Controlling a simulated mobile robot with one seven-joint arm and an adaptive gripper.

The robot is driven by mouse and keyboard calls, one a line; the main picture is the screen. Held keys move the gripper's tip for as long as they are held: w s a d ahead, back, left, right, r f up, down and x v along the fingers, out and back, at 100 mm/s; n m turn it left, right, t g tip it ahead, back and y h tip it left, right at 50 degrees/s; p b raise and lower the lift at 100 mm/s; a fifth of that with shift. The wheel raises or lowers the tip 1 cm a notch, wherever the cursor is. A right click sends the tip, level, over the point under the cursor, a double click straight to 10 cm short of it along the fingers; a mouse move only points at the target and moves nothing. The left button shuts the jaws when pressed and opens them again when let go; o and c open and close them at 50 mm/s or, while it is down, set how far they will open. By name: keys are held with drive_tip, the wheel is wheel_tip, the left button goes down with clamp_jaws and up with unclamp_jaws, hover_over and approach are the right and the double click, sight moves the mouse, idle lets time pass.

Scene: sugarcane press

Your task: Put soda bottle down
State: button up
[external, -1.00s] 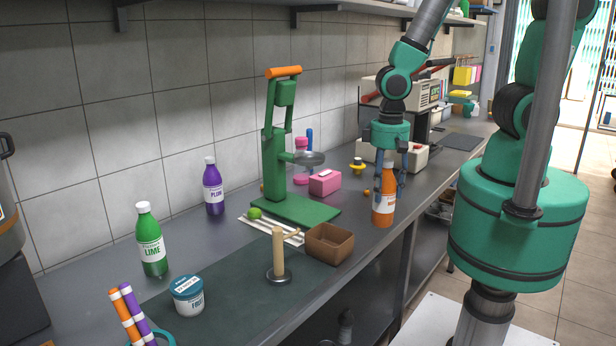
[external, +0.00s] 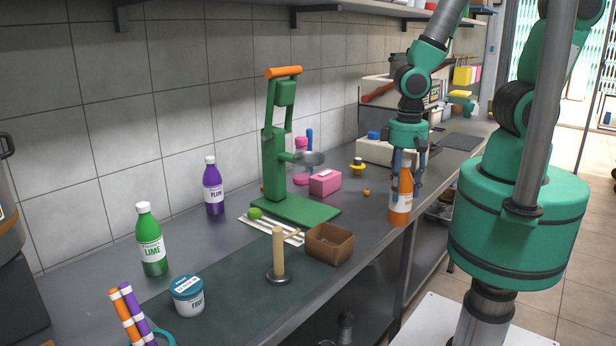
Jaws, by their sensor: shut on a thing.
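An orange soda bottle (external: 401,203) with a white label stands upright between the fingers of my gripper (external: 405,186). My gripper points down from above and is shut on the bottle's upper part. The bottle's base appears close to the front edge of the grey counter (external: 370,256). I cannot tell whether the base touches the counter or hangs a little above it. A green lime bottle (external: 151,240) and a purple plum bottle (external: 214,187) stand upright on the counter farther left, away from my gripper.
A green press (external: 275,165) stands mid-counter beside a pink box (external: 325,182). A brown open box (external: 330,243) and a wooden post (external: 279,252) are left of the bottle. A whitish machine (external: 375,150) stands behind my gripper. Some bare counter lies between the brown box and the bottle.

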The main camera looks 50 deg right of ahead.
drive_tip(key=shift+w+d, duration=0.1)
idle(0.5)
drive_tip(key=shift+w+d+m, duration=0.5)
drive_tip(key=shift+d, duration=0.2)
drive_tip(key=w+d+m+p, duration=0.2)
drive_tip(key=d+m, duration=1.3)
drive_tip(key=d, duration=1.2)
drive_tip(key=shift+w+r, duration=0.15)
drive_tip(key=shift+w, duration=0.35)
drive_tip(key=w+d, duration=0.2)
drive_tip(key=w, duration=0.5)
drive_tip(key=w+d+f, duration=0.1)
drive_tip(key=w+d, duration=0.2)
drive_tip(key=w, duration=0.5)
drive_tip(key=shift+w+f+b, duration=0.15)
drive_tip(key=shift+f+b, duration=0.05)
drive_tip(key=shift+b, duration=0.15)
drive_tip(key=shift+f+b, duration=0.3)
drive_tip(key=shift+f, duration=1.5)
